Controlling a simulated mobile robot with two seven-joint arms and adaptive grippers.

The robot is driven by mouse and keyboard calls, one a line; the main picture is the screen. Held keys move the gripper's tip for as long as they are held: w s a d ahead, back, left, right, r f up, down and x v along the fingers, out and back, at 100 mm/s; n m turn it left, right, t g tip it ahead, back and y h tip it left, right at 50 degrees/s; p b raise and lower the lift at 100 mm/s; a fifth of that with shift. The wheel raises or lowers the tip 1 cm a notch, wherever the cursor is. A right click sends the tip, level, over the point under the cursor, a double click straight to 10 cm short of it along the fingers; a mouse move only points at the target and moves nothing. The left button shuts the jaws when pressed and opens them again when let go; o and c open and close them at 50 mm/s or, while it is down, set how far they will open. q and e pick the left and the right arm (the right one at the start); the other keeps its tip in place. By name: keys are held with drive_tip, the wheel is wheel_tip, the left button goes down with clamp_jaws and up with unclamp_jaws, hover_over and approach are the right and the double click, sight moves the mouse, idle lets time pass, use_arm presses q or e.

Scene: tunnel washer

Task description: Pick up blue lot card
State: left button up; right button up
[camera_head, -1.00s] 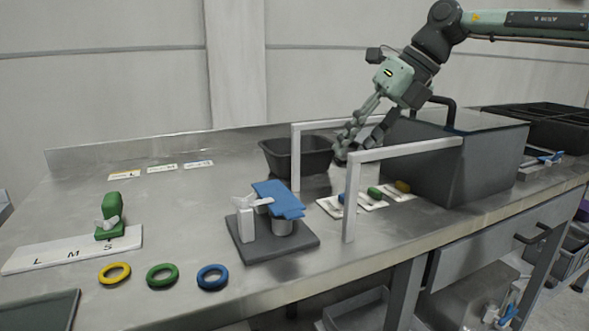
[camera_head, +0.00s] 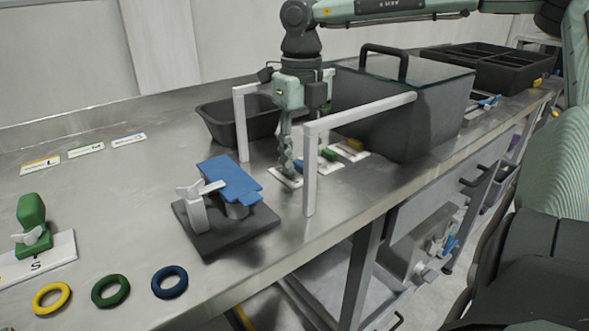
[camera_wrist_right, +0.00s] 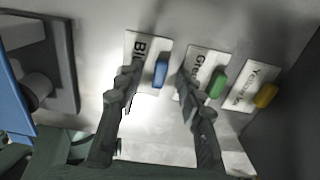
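The blue lot card is a white card lettered "Bl…" with a blue grip block; in the right wrist view its bare face (camera_wrist_right: 139,46) shows between my fingers. In the head view its white edge (camera_head: 284,181) shows at the foot of my right gripper (camera_head: 289,170), which hides most of it. My right gripper (camera_wrist_right: 155,78) points down and is open, one finger on each side of the blue block (camera_wrist_right: 161,73), with visible gaps. The green card (camera_wrist_right: 197,62) and yellow card (camera_wrist_right: 254,74) lie to the right. My left gripper is not in view.
A white rail frame (camera_head: 310,170) stands close in front of the gripper. A dark grey bin (camera_head: 222,128) is behind left, and a big grey lidded box (camera_head: 400,110) is to the right. A stand with a blue plate (camera_head: 229,180) is at left.

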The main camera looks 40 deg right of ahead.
drive_tip(key=shift+f, duration=0.1)
clamp_jaws()
idle(0.4)
